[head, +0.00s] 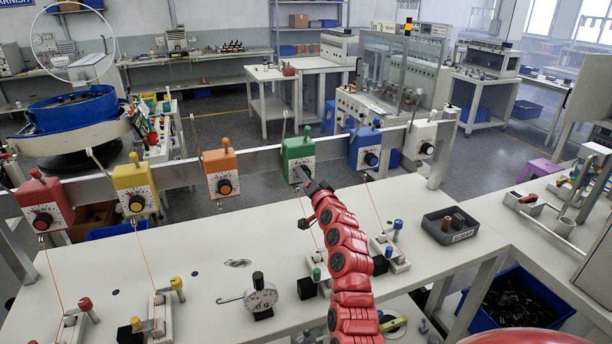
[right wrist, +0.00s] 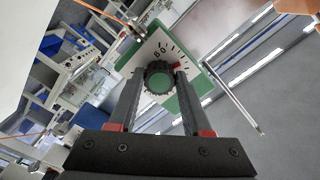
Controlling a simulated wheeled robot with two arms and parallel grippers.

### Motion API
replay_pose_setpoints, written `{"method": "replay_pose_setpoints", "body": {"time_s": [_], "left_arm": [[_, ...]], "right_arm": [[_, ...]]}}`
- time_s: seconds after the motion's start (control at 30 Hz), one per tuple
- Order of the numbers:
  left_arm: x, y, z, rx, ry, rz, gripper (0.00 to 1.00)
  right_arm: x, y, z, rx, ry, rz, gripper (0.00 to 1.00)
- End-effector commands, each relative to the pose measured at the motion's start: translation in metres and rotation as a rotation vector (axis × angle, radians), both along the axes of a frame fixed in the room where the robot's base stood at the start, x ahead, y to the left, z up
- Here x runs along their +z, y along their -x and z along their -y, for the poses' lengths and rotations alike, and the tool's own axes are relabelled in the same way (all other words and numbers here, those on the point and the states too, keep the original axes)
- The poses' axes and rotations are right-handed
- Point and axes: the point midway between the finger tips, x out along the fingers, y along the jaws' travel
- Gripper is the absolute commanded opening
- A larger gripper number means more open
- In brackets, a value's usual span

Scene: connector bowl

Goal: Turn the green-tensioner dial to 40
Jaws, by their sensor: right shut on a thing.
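The green tensioner (head: 299,148) is mounted on the metal rail, fourth from the left in the head view. Its white scale plate faces me, and its dial is mostly hidden there behind my right gripper (head: 304,176). In the right wrist view the green-tensioner dial (right wrist: 159,80) is a dark knurled knob with a green face. My right gripper (right wrist: 158,84) is shut on this dial, one finger on each side. A number that looks like 60 shows on the scale (right wrist: 160,50) near the knob, and a small red mark (right wrist: 176,66) sits at its edge. My left gripper is not in view.
Red (head: 44,205), yellow (head: 135,190), orange (head: 221,173), blue (head: 365,148) and white (head: 420,139) tensioners share the rail. Below, the white bench (head: 200,285) holds a round gauge (head: 261,297), peg stands and a dark tray (head: 450,226).

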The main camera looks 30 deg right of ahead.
Motion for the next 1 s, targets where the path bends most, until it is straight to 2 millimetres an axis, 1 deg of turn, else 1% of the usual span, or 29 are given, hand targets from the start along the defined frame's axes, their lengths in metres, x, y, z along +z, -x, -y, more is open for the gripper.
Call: {"method": "replay_pose_setpoints", "body": {"time_s": [0.03, 0.6, 0.8, 1.0], "left_arm": [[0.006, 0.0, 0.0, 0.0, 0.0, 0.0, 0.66], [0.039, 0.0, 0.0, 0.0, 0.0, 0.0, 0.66], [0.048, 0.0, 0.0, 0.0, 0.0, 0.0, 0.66], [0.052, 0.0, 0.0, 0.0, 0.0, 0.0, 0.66]], "right_arm": [[0.004, 0.0, 0.001, -0.002, -0.043, 0.012, 0.0], [0.004, 0.0, 0.0, -0.001, -0.545, 0.131, 0.0], [0.003, 0.0, 0.0, -0.002, -0.668, 0.16, 0.0], [0.002, 0.0, -0.001, -0.001, -0.744, 0.177, 0.0]]}}
